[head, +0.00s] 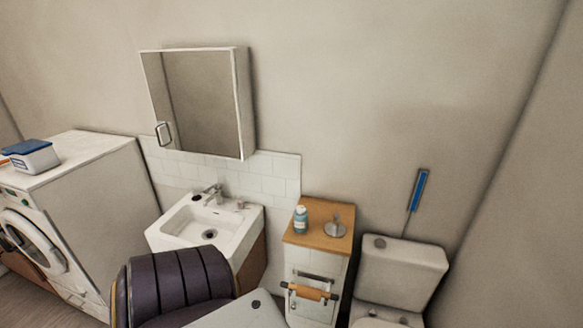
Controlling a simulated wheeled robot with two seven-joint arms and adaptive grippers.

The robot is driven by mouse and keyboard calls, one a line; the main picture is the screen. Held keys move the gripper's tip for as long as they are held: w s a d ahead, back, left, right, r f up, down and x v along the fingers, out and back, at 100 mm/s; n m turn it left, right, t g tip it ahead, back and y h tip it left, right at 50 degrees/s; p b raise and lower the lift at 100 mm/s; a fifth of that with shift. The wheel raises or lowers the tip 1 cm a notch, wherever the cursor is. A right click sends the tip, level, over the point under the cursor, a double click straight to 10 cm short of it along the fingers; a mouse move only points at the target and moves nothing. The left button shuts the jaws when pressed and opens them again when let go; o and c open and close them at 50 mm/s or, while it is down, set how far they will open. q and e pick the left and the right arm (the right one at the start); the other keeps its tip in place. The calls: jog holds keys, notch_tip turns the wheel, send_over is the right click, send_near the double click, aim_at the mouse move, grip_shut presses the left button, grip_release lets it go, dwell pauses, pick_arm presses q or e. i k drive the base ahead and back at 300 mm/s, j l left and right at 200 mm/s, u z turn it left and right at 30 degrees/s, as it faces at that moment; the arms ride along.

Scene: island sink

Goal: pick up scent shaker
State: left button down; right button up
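A small teal bottle with a pale cap (300,220) stands upright on the wooden top of a narrow white cabinet, near its left edge. It may be the scent shaker, but it is too small here to tell for sure. Beside it on the right is a small grey item with a round base and an upright part (336,229). Neither of my grippers is in view, and nothing is touching the bottle.
The narrow cabinet (314,258) stands between a white sink (241,229) and a toilet (403,268). A dark ribbed padded object (178,283) fills the lower foreground. A washing machine (95,208) bearing a blue-lidded box (33,160) stands left.

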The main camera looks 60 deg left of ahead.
aim_at(301, 221)
jog(key=u, duration=1.8)
